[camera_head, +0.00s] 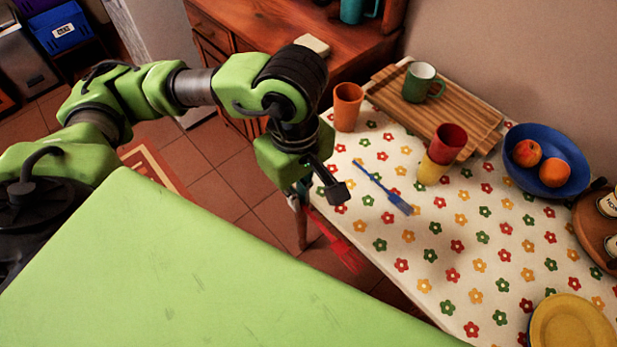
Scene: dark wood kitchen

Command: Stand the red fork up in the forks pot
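The red fork (342,250) shows beside the near left edge of the table, over the floor tiles in the picture, with its tines toward the lower right. My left gripper (322,188) is just above its handle end. One dark finger stands out to the right; the other is mostly hidden, and I cannot tell whether the fork is held. A blue fork (385,190) lies on the flowered cloth. I cannot pick out a forks pot for certain; an orange cup (348,108) stands at the table's back left corner. My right gripper is not in view.
The table (420,235) also holds a red cup (448,141) over a yellow one (431,172), a green mug (419,82) on a wooden tray (465,122), a blue fruit bowl (560,187) and yellow plates (570,325). The cloth's middle is clear.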

